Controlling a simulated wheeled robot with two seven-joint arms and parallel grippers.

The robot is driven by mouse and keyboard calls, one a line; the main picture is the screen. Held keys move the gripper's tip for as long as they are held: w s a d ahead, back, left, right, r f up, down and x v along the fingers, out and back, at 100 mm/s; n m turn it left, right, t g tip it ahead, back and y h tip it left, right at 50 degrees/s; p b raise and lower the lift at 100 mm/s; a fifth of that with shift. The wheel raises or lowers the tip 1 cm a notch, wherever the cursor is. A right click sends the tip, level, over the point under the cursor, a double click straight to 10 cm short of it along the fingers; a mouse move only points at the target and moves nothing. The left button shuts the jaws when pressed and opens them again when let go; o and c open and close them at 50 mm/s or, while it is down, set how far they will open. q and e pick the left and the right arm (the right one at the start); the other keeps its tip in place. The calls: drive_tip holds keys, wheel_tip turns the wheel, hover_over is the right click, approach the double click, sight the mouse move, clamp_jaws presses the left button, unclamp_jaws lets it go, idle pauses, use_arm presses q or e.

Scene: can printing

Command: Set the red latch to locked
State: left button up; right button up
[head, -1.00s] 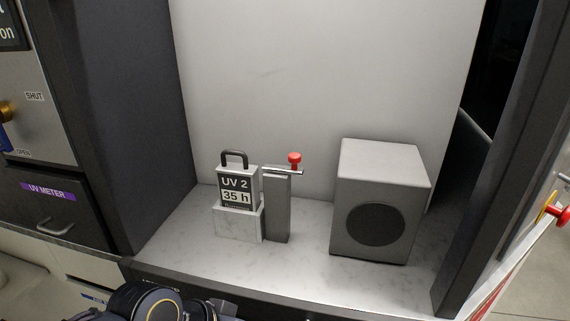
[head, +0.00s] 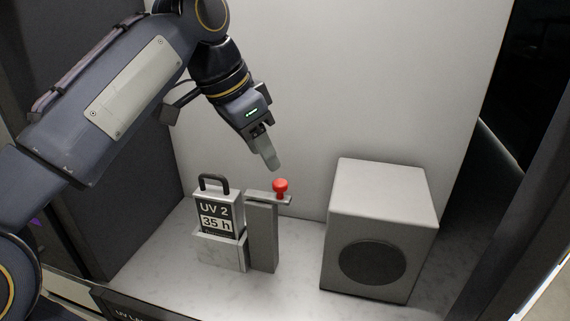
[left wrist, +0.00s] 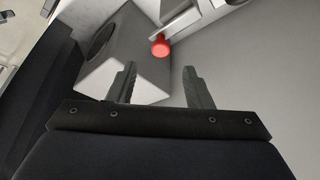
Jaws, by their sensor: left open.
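The red latch (head: 280,187) is a red knob on a flat metal bar at the top of a grey post (head: 262,236). The bar points to the right in the head view. My left gripper (head: 272,164) hangs just above and slightly left of the knob, fingers down, apart from it. In the left wrist view the two fingers (left wrist: 158,90) are spread with nothing between them. The red knob (left wrist: 160,47) shows beyond the fingertips there. My right gripper is in neither view.
A lamp module labelled UV 2, 35 h (head: 217,220), with a black handle, sits in a pale block left of the post. A grey box with a round dark front (head: 380,225) stands to the right. The white back wall is close behind. Bare floor lies between post and box.

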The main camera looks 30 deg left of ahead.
sight(279, 182)
use_arm(q)
drive_tip(key=shift+b+x, duration=0.35)
drive_tip(key=shift+x, duration=3.25)
drive_tip(key=shift+w+a+r, duration=0.1)
clamp_jaws()
